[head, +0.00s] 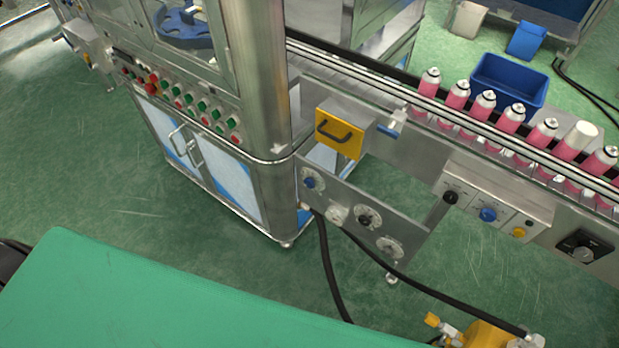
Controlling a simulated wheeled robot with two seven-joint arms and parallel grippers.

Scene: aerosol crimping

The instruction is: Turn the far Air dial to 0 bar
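A steel panel (337,190) below the conveyor carries two round-scale dials and two pale round gauges. The farther dial has a blue knob (309,183) at the panel's upper left. The nearer dial has a black knob (365,219). One gauge (337,213) sits between the knobs, the other (389,247) at the lower right. The lettering and scale marks are too small to read, so I cannot tell which dial is marked Air or its setting. Neither of my grippers is in view.
A yellow box with a black handle (339,133) sits above the panel. Pink cans (456,94) line the conveyor. Black hoses (324,265) hang below. Yellow equipment (487,335) and a green surface (130,300) are in front.

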